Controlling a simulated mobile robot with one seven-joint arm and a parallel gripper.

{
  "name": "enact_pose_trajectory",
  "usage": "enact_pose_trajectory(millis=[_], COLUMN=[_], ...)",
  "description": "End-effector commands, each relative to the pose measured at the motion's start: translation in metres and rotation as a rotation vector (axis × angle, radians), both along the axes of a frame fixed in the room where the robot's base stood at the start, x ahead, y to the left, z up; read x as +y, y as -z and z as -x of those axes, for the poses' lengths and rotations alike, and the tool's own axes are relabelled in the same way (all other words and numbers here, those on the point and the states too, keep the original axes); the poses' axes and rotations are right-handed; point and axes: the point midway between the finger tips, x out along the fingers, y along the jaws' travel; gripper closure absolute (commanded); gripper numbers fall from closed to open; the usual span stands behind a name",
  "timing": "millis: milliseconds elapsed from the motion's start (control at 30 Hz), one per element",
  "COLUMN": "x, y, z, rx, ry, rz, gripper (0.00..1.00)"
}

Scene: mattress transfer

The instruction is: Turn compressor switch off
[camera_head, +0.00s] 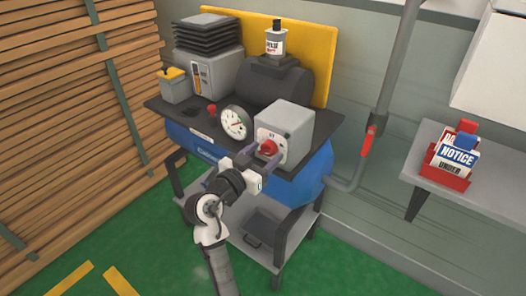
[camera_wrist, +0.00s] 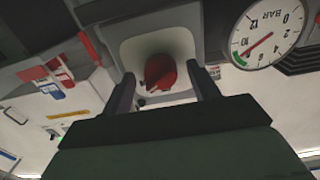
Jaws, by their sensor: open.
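The compressor (camera_head: 325,172) has a blue tank under a dark top plate. A grey switch box (camera_head: 290,118) stands on the plate and carries a red rotary knob (camera_head: 268,148) on its front face. The knob also shows in the wrist view (camera_wrist: 160,72), between my fingers. My gripper (camera_head: 254,155) is open right in front of the box, one finger on each side of the knob. In the wrist view my gripper (camera_wrist: 165,88) has clear gaps beside the knob. I cannot tell whether a finger touches it, nor read the knob's markings.
A round pressure gauge (camera_head: 234,123) stands just left of the switch box; it also shows in the wrist view (camera_wrist: 268,35). A red-handled pipe valve (camera_head: 368,141) is at the right. A grey shelf (camera_head: 425,182) holds a red sign holder (camera_head: 449,177). Stacked wooden planks (camera_head: 75,110) stand at the left.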

Motion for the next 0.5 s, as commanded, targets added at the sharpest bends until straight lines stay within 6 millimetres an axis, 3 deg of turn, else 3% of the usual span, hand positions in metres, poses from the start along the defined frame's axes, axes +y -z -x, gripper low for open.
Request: enact_pose_trajectory(millis=[300, 500], x=[-0.0012, -0.0011], y=[-0.0001, -0.0002], z=[-0.0018, -0.0017], rx=[-0.001, -0.001], ry=[0.000, 0.000], rz=[0.000, 0.000], gripper=[0.41, 0.68])
